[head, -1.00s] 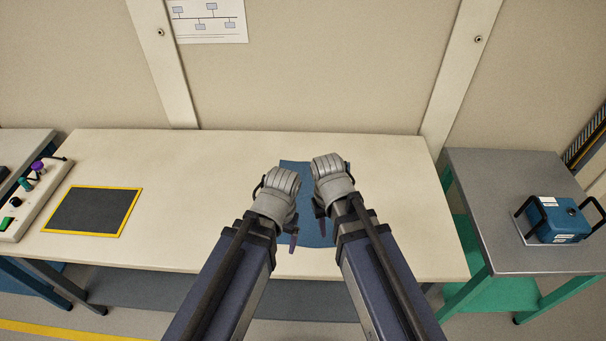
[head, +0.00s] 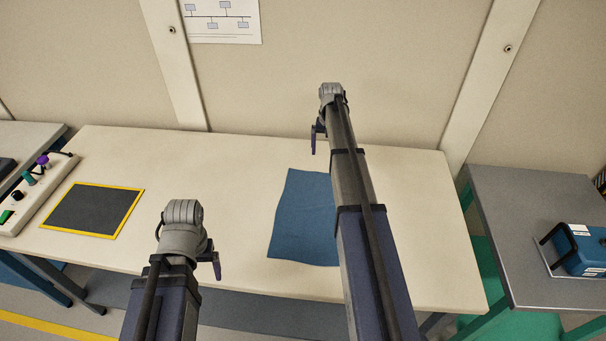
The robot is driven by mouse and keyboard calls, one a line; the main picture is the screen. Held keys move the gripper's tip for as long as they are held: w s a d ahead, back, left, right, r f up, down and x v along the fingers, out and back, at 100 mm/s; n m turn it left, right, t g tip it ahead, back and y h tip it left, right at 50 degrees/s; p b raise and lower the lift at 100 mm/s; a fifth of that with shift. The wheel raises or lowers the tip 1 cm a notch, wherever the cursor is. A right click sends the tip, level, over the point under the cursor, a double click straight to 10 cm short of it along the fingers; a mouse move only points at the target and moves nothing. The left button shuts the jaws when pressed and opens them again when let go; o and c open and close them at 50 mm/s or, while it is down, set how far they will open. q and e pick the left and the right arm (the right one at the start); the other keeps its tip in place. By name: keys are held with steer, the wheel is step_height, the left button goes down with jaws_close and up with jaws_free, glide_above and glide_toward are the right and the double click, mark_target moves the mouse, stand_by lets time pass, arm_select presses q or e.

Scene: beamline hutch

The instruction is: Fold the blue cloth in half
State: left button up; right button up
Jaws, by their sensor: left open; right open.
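The blue cloth (head: 303,215) lies flat on the cream table (head: 230,165), right of its middle. Its right part is hidden behind my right arm, so I cannot tell its full outline or whether it is doubled. My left gripper (head: 215,262) is open and empty, left of the cloth near the table's front edge, apart from it. My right gripper (head: 315,138) is open and empty, beyond the cloth's far edge near the back of the table. Only a small part of each gripper's fingers shows.
A dark mat with a yellow border (head: 92,210) lies on the table's left part. A control box with knobs (head: 38,185) stands further left. A grey side table (head: 530,210) on the right holds a blue case (head: 582,250). The wall panel rises behind the table.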

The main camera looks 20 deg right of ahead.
mark_target(325, 175)
step_height(325, 175, down, 10)
steer(key=b, duration=1)
steer(key=shift+w, duration=0.1)
steer(key=shift+c, duration=1)
